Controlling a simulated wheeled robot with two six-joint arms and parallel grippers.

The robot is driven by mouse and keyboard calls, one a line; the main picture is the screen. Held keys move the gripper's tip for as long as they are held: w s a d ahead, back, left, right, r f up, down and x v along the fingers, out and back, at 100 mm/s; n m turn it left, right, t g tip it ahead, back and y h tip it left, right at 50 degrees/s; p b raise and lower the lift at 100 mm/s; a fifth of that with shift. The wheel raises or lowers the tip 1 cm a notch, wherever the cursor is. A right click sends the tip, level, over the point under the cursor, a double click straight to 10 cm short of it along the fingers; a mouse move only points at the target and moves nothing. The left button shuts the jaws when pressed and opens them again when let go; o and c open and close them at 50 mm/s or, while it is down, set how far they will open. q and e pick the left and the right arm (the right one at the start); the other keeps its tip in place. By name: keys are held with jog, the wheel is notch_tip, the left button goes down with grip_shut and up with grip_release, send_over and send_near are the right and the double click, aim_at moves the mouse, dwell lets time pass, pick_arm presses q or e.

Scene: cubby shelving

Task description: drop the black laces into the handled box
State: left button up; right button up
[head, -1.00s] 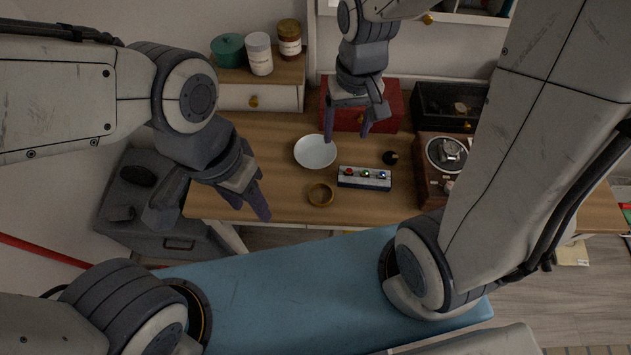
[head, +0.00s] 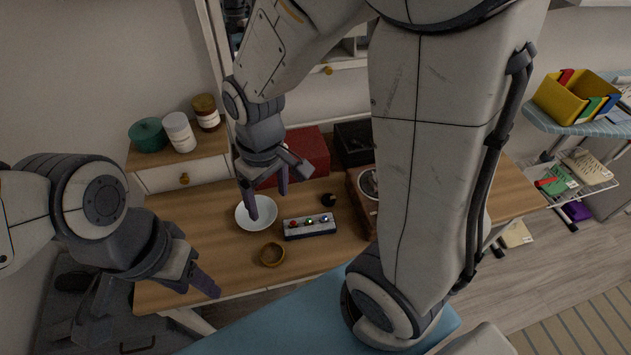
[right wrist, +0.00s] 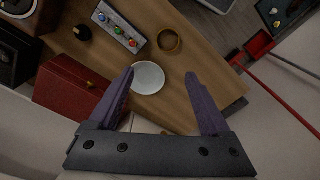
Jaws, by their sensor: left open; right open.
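A small black item (head: 328,200) lies on the wooden desk right of the white bowl; it also shows in the right wrist view (right wrist: 82,32). I cannot tell whether it is the black laces. A grey case (head: 137,345) with a handle on its front stands at the lower left in the head view, partly hidden by my left arm; I cannot tell whether it is the handled box. My right gripper (head: 267,195) is open and empty above the desk, over the bowl. My left gripper (head: 150,305) is open and empty by the desk's left front corner.
The desk holds a white bowl (head: 256,213), a wooden ring (head: 272,255), a button panel (head: 310,227) and a red box (head: 303,158). Jars (head: 180,131) stand on the raised drawer unit. A yellow bin (head: 563,98) sits on a shelf at the right.

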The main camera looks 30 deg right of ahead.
jog(key=w+d+f+m+p, duration=0.15)
jog(key=w+d+f, duration=0.3)
jog(key=d, duration=0.45)
jog(key=m, duration=0.3)
send_over(328, 198)
jog(key=shift+n+h, duration=0.25)
jog(key=shift+h, duration=0.05)
jog(key=f, duration=0.8)
jog(key=shift+s, duration=0.2)
jog(key=shift+w+d+f+p, duration=0.1)
jog(key=shift+f+p, duration=0.15)
jog(key=shift+f, duration=1.35)
jog(key=shift+w+f+p, duration=0.1)
jog(key=shift+f+p, duration=0.15)
jog(key=shift+f, duration=1.3)
grip_shut()
